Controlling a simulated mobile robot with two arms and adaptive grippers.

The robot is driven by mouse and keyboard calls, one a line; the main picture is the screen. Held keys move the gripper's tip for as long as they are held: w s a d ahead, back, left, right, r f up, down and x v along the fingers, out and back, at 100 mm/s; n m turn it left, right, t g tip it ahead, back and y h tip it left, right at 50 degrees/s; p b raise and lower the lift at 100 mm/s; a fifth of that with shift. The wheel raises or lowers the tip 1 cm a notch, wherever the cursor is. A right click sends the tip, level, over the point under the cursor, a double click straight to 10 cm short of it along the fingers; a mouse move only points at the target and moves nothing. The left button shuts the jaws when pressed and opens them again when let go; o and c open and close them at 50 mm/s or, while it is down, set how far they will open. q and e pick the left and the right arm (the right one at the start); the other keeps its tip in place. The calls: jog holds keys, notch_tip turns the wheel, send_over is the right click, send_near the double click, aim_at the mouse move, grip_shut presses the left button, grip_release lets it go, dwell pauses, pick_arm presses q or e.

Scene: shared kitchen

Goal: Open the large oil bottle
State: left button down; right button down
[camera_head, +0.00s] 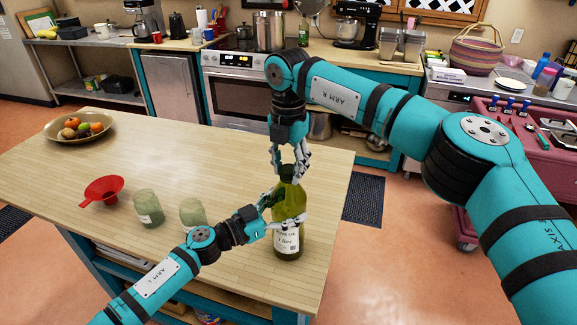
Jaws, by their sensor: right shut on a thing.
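The large oil bottle (289,203) is green glass with a white label. It stands upright near the right front edge of the wooden island. My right gripper (290,172) comes down from above and is shut on the top of the bottle; the fingers hide the cap, so I cannot tell if it is on. My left gripper (281,214) reaches in from the left, with its fingers around the middle of the bottle, just above the label. I cannot tell how firmly the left fingers close on the glass.
Two greenish glass jars, one on the left (148,207) and one nearer (192,213), stand left of the bottle. A red funnel (104,190) and a fruit bowl (52,128) are farther left. The island top (200,150) is clear in the middle. A stove (236,85) stands behind.

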jog(key=n, duration=1.3)
jog(key=shift+a, duration=0.1)
jog(key=n, duration=0.5)
jog(key=shift+s, duration=0.1)
jog(key=n, duration=2)
jog(key=shift+r, duration=0.1)
